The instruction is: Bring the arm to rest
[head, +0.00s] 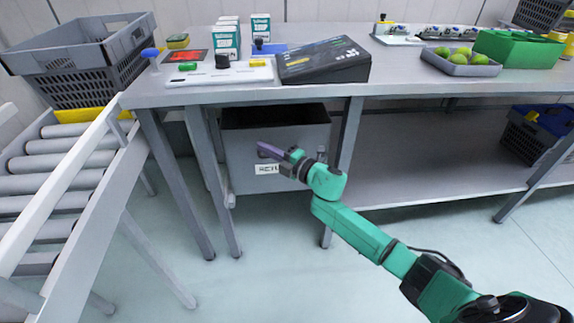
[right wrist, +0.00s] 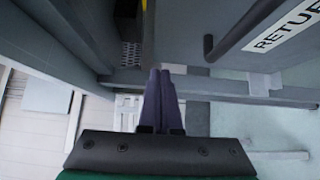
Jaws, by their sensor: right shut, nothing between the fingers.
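My right arm (head: 355,228) is green and reaches in from the lower right of the head view. Its gripper (head: 270,151) has purple-grey fingers and is in front of the grey bin under the table. In the right wrist view the two fingers (right wrist: 159,88) lie side by side, shut and empty. The grey bin (head: 240,150) carries a white label, partly hidden by the gripper; the label also shows in the right wrist view (right wrist: 285,30). My left gripper is not in view.
The grey table (head: 400,88) holds a black box (head: 322,62), white cartons (head: 226,42), a tray of green fruit (head: 460,66) and a green box (head: 520,48). A roller conveyor (head: 60,180) with a grey crate (head: 85,60) above it stands left. The floor (head: 270,280) in front is clear.

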